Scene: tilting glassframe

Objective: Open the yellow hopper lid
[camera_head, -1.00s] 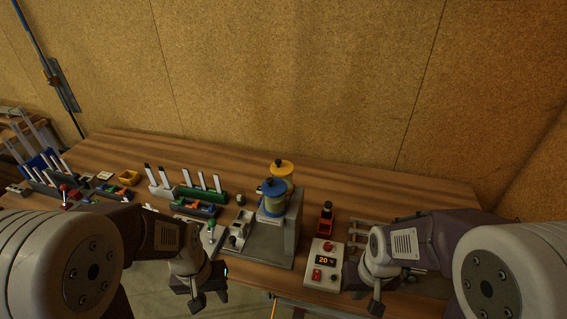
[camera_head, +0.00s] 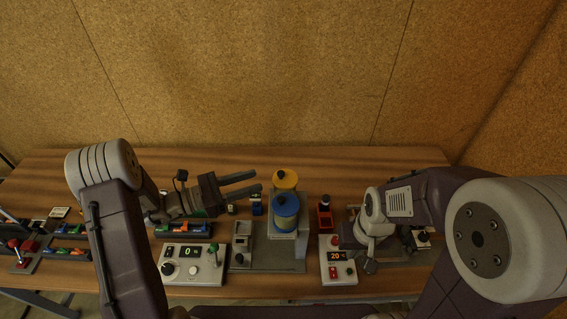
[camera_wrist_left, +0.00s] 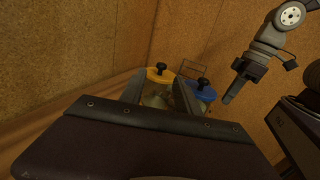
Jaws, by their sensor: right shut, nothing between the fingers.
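The yellow hopper lid (camera_head: 292,180), with a dark knob on top, sits behind the blue hopper lid (camera_head: 287,206). The left wrist view also shows the yellow lid (camera_wrist_left: 153,74), which looks closed, and the blue lid (camera_wrist_left: 207,94) to its right. My left gripper (camera_head: 250,183) is open and empty, its fingers pointing right towards the hoppers, just left of the lids and apart from them in the head view. My right gripper (camera_head: 371,267) points down near the red-button box; it also shows, shut, in the left wrist view (camera_wrist_left: 228,99).
A control box reading 0 (camera_head: 193,265) with a joystick stands front left. A box reading 20 (camera_head: 337,268) stands right of the hopper base (camera_head: 275,258). Trays of coloured parts (camera_head: 185,229) lie below my left arm. The table's back strip (camera_head: 340,163) is clear.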

